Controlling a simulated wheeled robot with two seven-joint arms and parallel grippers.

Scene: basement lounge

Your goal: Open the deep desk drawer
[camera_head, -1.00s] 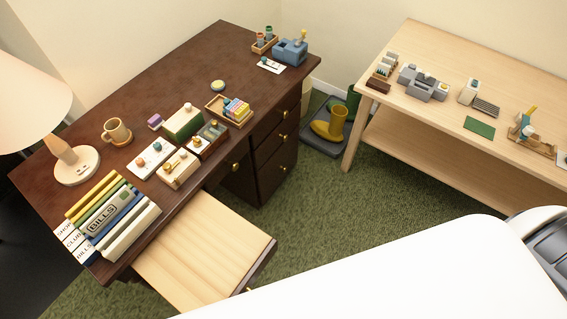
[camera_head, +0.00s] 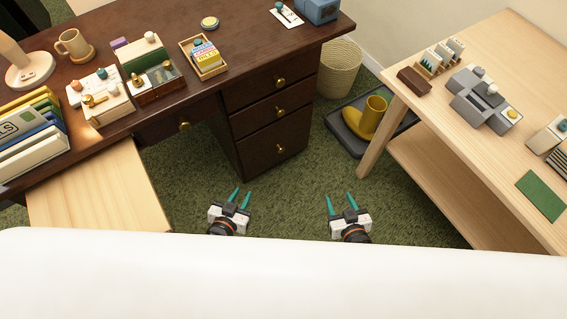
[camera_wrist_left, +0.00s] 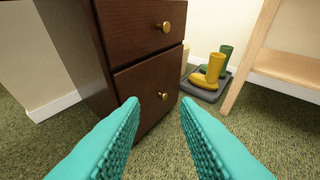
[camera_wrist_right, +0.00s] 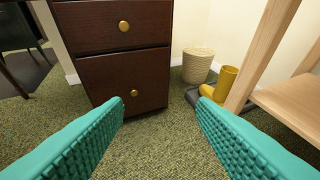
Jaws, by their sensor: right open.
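The dark brown desk (camera_head: 120,20) has a stack of three drawers on its right pedestal, all closed, each with a round brass knob. The bottom, deepest drawer (camera_head: 262,150) has its knob (camera_head: 280,139) at the middle; the drawer also shows in the left wrist view (camera_wrist_left: 145,85) and the right wrist view (camera_wrist_right: 118,76). My left gripper (camera_head: 240,195) is open and empty, in front of the desk, short of the drawer. My right gripper (camera_head: 341,199) is open and empty, further right, apart from the drawer front.
A pale wooden pull-out board (camera_head: 95,190) juts from the desk's left side. A boot tray (camera_head: 345,135) with a yellow boot (camera_head: 368,116) and a wicker basket (camera_head: 340,68) stand right of the pedestal. A light wooden table (camera_head: 420,115) is at right. Green carpet between is clear.

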